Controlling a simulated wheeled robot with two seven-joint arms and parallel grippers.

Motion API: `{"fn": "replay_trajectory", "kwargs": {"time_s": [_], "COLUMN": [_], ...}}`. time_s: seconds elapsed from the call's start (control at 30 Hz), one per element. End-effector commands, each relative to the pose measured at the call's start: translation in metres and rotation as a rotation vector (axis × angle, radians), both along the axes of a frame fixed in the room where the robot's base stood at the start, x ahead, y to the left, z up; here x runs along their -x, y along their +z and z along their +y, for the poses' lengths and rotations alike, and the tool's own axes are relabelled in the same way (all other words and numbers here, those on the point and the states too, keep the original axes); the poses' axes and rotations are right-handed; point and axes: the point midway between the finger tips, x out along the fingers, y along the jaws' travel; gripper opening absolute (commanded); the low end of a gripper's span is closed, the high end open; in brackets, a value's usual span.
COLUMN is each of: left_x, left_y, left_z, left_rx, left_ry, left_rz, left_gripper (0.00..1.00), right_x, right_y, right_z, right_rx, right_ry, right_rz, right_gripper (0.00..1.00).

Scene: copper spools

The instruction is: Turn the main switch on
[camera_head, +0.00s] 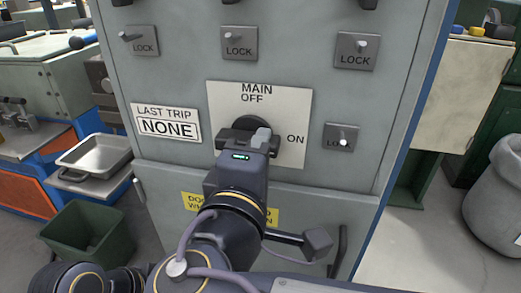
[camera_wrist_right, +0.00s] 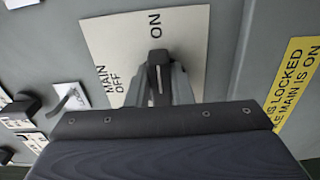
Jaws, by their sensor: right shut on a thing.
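The main switch has a pale square plate (camera_head: 225,95) on the grey cabinet, with MAIN OFF at the top and ON at the right. Its dark round knob (camera_head: 240,125) is partly hidden by my right gripper (camera_head: 261,138). In the right wrist view the plate (camera_wrist_right: 110,35) shows ON above the dark switch handle (camera_wrist_right: 158,65). My right gripper (camera_wrist_right: 168,90) is shut on this handle, a finger on either side. The handle's visible end lies toward the ON lettering; its base is hidden. My left gripper is not in view.
Several LOCK plates, one at the right (camera_head: 341,137), carry small toggles around the main plate. A LAST TRIP NONE sign (camera_head: 166,123) is at left. A yellow label (camera_head: 270,217) sits below.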

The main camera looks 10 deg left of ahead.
Motion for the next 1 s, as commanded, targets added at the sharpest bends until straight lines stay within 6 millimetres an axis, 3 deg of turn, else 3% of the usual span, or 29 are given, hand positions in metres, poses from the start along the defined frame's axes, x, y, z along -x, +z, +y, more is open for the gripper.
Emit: {"fn": "replay_trajectory", "kwargs": {"time_s": [0.03,0.2,0.53,1.0], "left_x": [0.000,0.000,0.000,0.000], "left_y": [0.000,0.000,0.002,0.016], "left_z": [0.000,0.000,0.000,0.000], "left_rx": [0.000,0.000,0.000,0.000], "left_ry": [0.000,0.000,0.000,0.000], "left_rz": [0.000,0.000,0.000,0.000], "left_gripper": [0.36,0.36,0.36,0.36], "right_x": [0.000,0.000,0.005,0.074], "right_y": [-0.001,-0.001,0.000,0.000], "right_z": [0.001,0.000,0.001,0.004], "right_rx": [-0.001,0.000,0.000,0.002], "right_ry": [0.002,0.001,0.002,0.004], "right_rz": [0.003,0.002,0.001,0.001], "right_gripper": [0.23,0.42,0.42,0.42]}}
